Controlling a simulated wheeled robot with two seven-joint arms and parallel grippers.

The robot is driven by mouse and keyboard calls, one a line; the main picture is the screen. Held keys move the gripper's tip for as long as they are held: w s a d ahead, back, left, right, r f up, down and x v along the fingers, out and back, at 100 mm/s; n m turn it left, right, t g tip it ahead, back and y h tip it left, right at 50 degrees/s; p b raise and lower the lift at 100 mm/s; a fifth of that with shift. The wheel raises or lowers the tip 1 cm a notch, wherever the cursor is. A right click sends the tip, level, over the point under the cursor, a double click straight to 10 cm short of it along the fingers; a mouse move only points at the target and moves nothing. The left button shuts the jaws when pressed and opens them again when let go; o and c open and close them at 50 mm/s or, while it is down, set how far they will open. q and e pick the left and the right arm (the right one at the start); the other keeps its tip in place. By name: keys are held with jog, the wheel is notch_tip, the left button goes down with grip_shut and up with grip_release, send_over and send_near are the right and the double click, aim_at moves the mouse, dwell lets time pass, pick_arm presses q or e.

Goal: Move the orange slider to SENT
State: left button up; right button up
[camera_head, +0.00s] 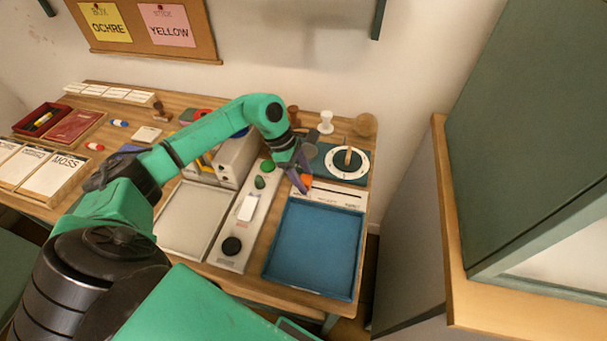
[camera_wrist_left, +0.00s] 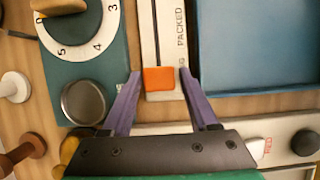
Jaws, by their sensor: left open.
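The orange slider (camera_head: 306,180) sits at the left end of a white label strip (camera_head: 338,196) in the head view. In the left wrist view the orange slider (camera_wrist_left: 158,79) is at the near end of the strip's dark slot (camera_wrist_left: 156,25). PACKED is readable beside the slot; a label nearer the slider is partly hidden, and I cannot read SENT. My left gripper (camera_head: 300,184) is open, with its purple fingers on either side of the slider. In the wrist view the left gripper (camera_wrist_left: 160,73) shows a small gap at each side. My right gripper is not in view.
A blue tray (camera_head: 318,289) lies in front of the strip. A green dial panel (camera_head: 325,166) with a round numbered dial (camera_head: 336,163) stands behind it. A white button panel (camera_head: 236,262) is to the left. A white spool (camera_head: 326,118) stands at the back.

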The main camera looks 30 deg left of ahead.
pick_arm(q)
grip_shut()
jog(key=shift+w, duration=0.1)
dwell(1.2)
